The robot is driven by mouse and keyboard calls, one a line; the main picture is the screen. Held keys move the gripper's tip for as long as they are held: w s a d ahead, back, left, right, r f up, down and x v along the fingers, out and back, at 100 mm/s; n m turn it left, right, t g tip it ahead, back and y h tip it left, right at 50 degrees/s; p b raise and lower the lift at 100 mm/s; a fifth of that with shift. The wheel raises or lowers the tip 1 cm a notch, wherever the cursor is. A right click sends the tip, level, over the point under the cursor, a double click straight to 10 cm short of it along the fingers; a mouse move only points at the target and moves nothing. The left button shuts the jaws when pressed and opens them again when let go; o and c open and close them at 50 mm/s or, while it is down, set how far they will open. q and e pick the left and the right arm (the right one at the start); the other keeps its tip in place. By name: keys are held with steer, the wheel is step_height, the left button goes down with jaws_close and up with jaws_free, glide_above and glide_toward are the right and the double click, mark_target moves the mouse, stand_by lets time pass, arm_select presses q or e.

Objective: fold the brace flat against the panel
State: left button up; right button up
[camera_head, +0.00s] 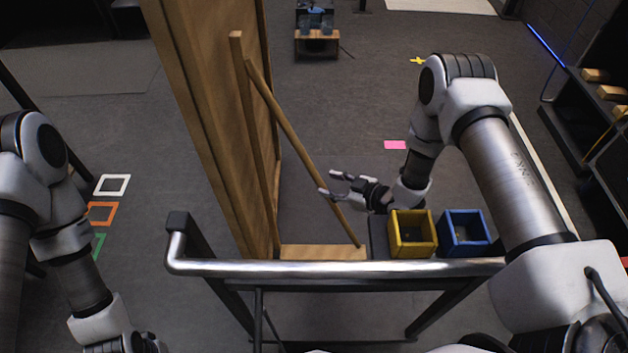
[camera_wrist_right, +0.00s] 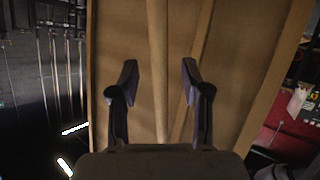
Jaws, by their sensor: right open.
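The wooden panel (camera_head: 205,110) stands upright left of centre in the head view. The brace (camera_head: 290,135) is a thin wooden rod. It slants from near the top of an upright strip beside the panel down to a wooden base piece (camera_head: 322,252). My right gripper (camera_head: 328,183) is open beside the lower half of the brace. In the right wrist view the brace (camera_wrist_right: 158,60) runs between the two open fingers (camera_wrist_right: 160,82), with the panel (camera_wrist_right: 115,40) behind it; whether it touches either finger I cannot tell. My left gripper (camera_head: 125,345) is cut off at the bottom edge.
A metal rail (camera_head: 340,268) crosses in front of the base piece. A yellow box (camera_head: 412,233) and a blue box (camera_head: 464,233) stand right of it, close under my right arm. Floor left of the panel has coloured square outlines (camera_head: 101,213). A dark shelf (camera_head: 590,120) is at right.

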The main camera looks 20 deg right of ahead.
mark_target(322, 182)
steer(key=x, duration=0.5)
jaws_close()
